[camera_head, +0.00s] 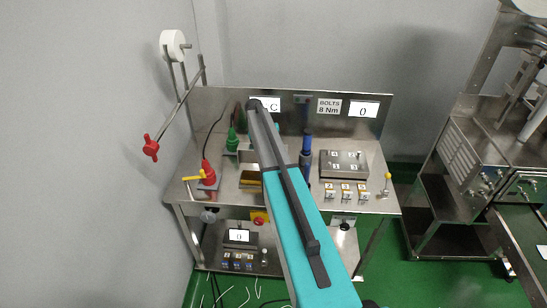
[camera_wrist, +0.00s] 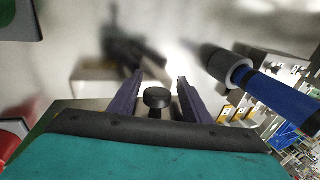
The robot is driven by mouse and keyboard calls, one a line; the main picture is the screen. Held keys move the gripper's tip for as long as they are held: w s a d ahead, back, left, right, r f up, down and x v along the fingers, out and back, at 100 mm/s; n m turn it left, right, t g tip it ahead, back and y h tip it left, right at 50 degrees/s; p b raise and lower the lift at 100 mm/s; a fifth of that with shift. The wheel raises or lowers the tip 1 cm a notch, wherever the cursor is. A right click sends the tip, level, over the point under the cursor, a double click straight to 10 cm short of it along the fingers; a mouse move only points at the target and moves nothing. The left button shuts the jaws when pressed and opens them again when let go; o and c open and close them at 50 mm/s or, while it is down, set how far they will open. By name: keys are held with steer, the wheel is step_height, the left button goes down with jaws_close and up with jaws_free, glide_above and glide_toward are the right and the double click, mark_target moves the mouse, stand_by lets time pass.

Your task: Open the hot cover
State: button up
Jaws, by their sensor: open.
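My gripper (camera_wrist: 158,88) shows in the wrist view with its two dark fingers apart. A round black knob (camera_wrist: 157,97) shows between the fingers, and neither finger clearly touches it. I cannot tell for sure whether this knob belongs to the hot cover. In the head view my teal and black arm reaches over the steel bench and hides much of its middle. A metal block with a gold-coloured front (camera_head: 250,179) shows partly beside the arm. I cannot make out the gripper fingers in the head view.
A blue tool (camera_head: 306,150) stands right of my arm; it is close on the right in the wrist view (camera_wrist: 258,88). A red tool (camera_head: 208,173) and a green tool (camera_head: 232,140) stand left. A metal plate fixture (camera_head: 343,172) sits on the bench's right side.

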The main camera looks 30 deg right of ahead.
steer(key=b+v, duration=0.4)
steer(key=v, duration=0.9)
steer(key=shift+a, duration=0.1)
stand_by(0.3)
